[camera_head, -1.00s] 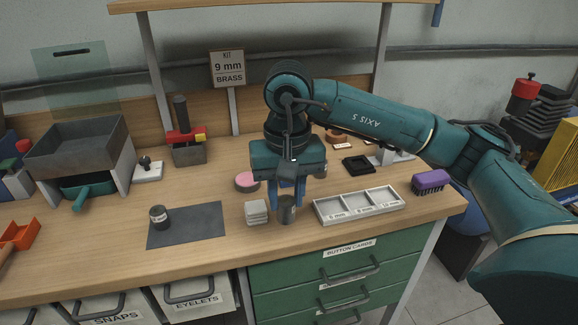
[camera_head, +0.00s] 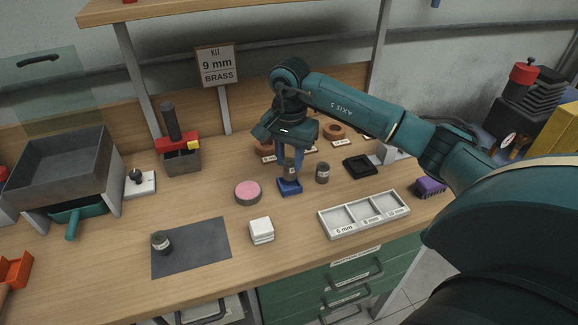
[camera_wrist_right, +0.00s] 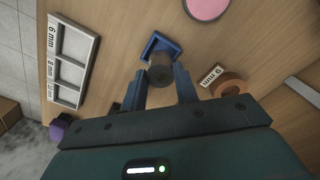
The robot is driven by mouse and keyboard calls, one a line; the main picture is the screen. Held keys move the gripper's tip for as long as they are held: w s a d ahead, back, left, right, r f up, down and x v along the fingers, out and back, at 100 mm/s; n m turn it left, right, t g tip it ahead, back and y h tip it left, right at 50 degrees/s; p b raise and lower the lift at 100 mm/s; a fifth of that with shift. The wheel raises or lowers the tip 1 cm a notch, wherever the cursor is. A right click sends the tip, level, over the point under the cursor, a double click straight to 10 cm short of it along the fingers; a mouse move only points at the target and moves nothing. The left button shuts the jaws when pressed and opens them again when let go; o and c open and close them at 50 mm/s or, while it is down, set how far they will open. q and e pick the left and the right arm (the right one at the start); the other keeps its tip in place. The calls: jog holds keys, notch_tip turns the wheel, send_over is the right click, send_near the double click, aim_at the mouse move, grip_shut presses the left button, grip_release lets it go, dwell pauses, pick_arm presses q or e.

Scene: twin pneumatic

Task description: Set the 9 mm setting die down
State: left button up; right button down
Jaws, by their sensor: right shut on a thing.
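My right gripper (camera_head: 289,168) is shut on a dark grey cylindrical die (camera_head: 291,171), held upright; its label is too small to read. The die is at a small square blue holder (camera_head: 289,188) on the bench. In the right wrist view the die (camera_wrist_right: 160,74) sits between the fingertips (camera_wrist_right: 160,82) and overlaps the blue holder's (camera_wrist_right: 152,46) near side. I cannot tell whether it touches the holder. A similar die (camera_head: 322,173) stands just to the right, and another (camera_head: 161,242) stands on the dark mat. My left gripper is not in view.
A pink disc (camera_head: 248,192) lies left of the holder, and a white stack (camera_head: 261,230) is in front. A white three-compartment tray (camera_head: 363,213) is at front right. Labelled brown rings (camera_head: 334,131) and a black square tray (camera_head: 360,165) lie behind. The dark mat (camera_head: 200,246) has free room.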

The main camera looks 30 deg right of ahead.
aim_at(289, 162)
jog(key=shift+f, duration=1.6)
jog(key=shift+f, duration=0.2)
jog(key=c, duration=1.1)
grip_release()
notch_tip(289, 162, up, 12)
jog(key=shift+r+b, duration=0.2)
jog(key=shift+b, duration=0.4)
jog(key=shift+s, duration=0.1)
